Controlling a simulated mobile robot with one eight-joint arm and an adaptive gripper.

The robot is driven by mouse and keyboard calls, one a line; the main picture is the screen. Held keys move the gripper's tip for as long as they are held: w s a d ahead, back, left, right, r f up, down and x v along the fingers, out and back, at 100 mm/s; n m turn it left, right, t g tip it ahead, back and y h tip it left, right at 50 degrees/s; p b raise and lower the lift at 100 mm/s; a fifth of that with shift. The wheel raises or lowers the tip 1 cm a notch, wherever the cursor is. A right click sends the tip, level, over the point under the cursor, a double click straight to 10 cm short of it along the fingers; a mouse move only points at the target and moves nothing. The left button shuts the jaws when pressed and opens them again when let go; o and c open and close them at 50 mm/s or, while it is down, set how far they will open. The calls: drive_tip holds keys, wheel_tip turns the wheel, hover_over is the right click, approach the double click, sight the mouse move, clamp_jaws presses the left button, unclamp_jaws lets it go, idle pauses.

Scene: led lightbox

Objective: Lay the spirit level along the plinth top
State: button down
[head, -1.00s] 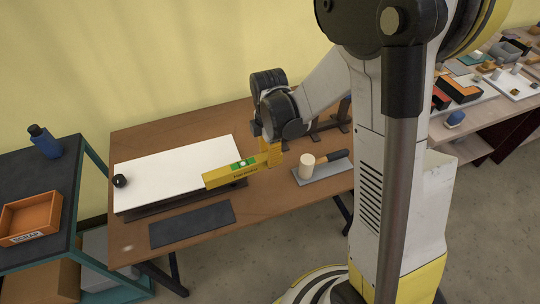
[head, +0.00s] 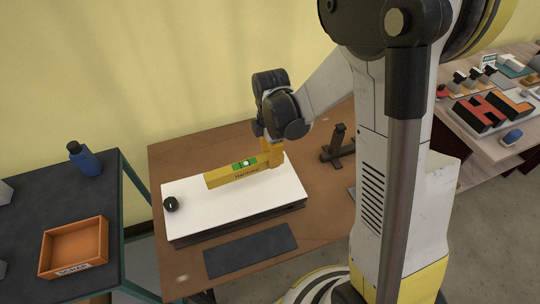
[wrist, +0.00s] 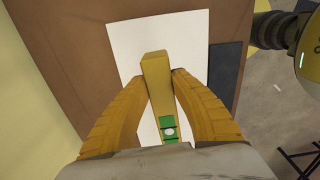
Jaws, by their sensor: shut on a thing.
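The yellow spirit level (head: 222,176) has a green vial window and is held lengthwise over the white plinth top (head: 210,214). It also shows in the wrist view (wrist: 155,66), over the white surface (wrist: 190,40). My gripper (head: 272,157) is shut on the level near its right end in the head view. In the wrist view, my yellow fingers (wrist: 161,74) press on both its sides. I cannot tell whether the level touches the plinth. A small black knob (head: 170,204) sits at the plinth's left end.
A dark mat (head: 250,250) lies in front of the plinth on the brown table (head: 190,153). A dark metal stand (head: 338,147) is at the right. A side table at the left holds an orange bin (head: 73,247) and a blue bottle (head: 84,160).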

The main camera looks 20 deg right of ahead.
drive_tip(key=shift+f+b, duration=3.15)
drive_tip(key=shift+f, duration=0.25)
drive_tip(key=shift+f, duration=0.15)
drive_tip(key=shift+f+b, duration=0.3)
drive_tip(key=shift+b, duration=0.15)
drive_tip(key=c, duration=1.1)
unclamp_jaws()
drive_tip(key=shift+r, duration=0.1)
wheel_tip(320, 180, up, 12)
drive_tip(key=shift+f, duration=0.1)
